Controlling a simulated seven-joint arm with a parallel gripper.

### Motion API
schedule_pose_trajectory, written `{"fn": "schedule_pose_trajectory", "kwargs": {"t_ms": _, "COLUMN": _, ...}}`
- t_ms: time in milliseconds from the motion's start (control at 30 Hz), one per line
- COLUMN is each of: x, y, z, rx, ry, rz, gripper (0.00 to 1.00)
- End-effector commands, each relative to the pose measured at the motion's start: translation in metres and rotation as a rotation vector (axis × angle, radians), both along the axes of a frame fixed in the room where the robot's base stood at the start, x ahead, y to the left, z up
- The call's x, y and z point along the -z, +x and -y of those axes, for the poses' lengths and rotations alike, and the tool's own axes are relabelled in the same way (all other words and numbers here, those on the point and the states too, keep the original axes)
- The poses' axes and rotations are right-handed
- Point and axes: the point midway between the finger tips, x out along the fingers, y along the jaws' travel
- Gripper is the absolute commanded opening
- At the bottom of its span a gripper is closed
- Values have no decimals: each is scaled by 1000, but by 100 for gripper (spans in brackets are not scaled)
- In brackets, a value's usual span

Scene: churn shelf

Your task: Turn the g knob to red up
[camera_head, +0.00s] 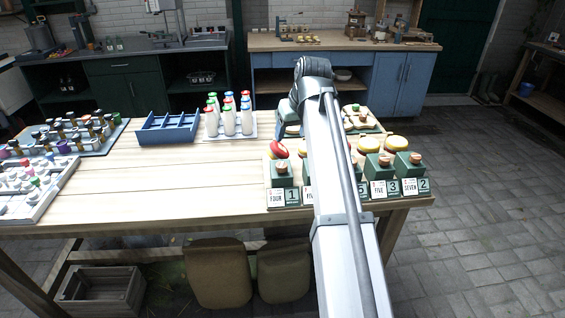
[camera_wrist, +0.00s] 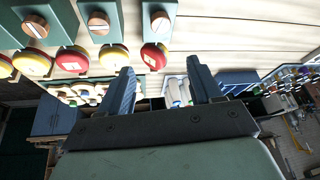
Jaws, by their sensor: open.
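Green boxes with round wooden knobs line the right part of the bench; one wooden knob (camera_head: 281,167) sits left of my arm, others such as this knob (camera_head: 416,158) right of it. Red-and-yellow discs (camera_head: 396,142) sit behind the boxes. I cannot read a letter g on any of them. In the wrist view, several slotted knobs, one of them this wooden knob (camera_wrist: 98,22), are at the top, with a red-and-yellow disc (camera_wrist: 113,57) below it. My gripper (camera_wrist: 161,84) is open and empty, apart from the knobs. My arm hides the middle boxes in the head view.
White bottles with coloured caps (camera_head: 229,122) and a blue divided tray (camera_head: 168,129) stand left of the boxes. Trays of small items (camera_head: 66,137) fill the far left. The bench's middle (camera_head: 170,180) is clear. Number cards (camera_head: 292,196) stand along the boxes' front.

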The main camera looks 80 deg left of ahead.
Motion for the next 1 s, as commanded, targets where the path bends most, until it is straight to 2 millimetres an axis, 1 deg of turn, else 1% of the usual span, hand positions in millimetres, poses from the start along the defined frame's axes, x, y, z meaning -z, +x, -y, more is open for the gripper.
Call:
{"fn": "schedule_pose_trajectory", "kwargs": {"t_ms": 133, "x": 4, "y": -1, "z": 9, "rx": -100, "ry": -23, "rz": 34, "gripper": 64}}
{"fn": "schedule_pose_trajectory", "kwargs": {"t_ms": 267, "x": 5, "y": -1, "z": 9, "rx": -144, "ry": -22, "rz": 52, "gripper": 64}}
{"fn": "schedule_pose_trajectory", "kwargs": {"t_ms": 367, "x": 11, "y": -2, "z": 7, "rx": -152, "ry": -20, "rz": 55, "gripper": 64}}
{"fn": "schedule_pose_trajectory", "kwargs": {"t_ms": 567, "x": 36, "y": -6, "z": -2, "rx": -151, "ry": -21, "rz": 54, "gripper": 64}}
{"fn": "schedule_pose_trajectory", "kwargs": {"t_ms": 800, "x": 76, "y": -13, "z": -17, "rx": -150, "ry": -22, "rz": 54, "gripper": 64}}
{"fn": "schedule_pose_trajectory", "kwargs": {"t_ms": 1000, "x": 105, "y": -18, "z": -29, "rx": -150, "ry": -21, "rz": 54, "gripper": 64}}
